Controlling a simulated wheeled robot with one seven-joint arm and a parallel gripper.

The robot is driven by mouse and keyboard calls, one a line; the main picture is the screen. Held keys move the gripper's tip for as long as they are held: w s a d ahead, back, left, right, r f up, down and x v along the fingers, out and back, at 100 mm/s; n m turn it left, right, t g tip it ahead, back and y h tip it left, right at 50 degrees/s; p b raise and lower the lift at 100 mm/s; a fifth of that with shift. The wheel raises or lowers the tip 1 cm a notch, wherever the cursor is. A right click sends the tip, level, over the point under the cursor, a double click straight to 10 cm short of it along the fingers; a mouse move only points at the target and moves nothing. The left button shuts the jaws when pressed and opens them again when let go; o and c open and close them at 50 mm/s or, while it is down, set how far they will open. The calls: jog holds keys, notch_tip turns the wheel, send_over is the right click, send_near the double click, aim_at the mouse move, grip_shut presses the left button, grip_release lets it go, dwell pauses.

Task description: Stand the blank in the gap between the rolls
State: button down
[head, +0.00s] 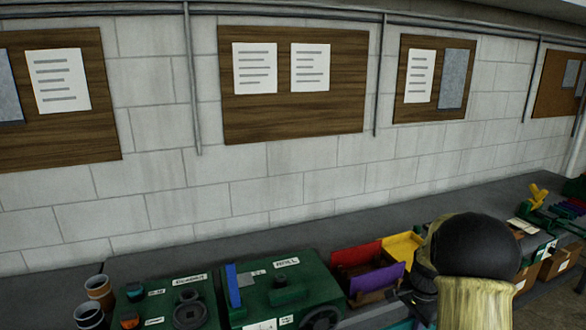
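I cannot tell for sure which piece is the blank. A narrow blue piece (232,286) stands upright, leaning slightly, at the left of a green machine (310,292) with white labels. Red (356,254), yellow (401,247) and purple (379,279) flat pieces stand around a brown box (371,272) right of that machine. I cannot make out the rolls or a gap between them. My arm, a black joint and a tan link, fills the lower right and hides part of the bench. My gripper's fingers do not show.
A second green machine (165,304) with an orange knob and a dark wheel stands to the left. Brown cups (99,290) stand at the far left. Cardboard bins (553,265) and a yellow-and-green tool (537,196) are at the right. The bench's back strip (250,243) is clear along the block wall.

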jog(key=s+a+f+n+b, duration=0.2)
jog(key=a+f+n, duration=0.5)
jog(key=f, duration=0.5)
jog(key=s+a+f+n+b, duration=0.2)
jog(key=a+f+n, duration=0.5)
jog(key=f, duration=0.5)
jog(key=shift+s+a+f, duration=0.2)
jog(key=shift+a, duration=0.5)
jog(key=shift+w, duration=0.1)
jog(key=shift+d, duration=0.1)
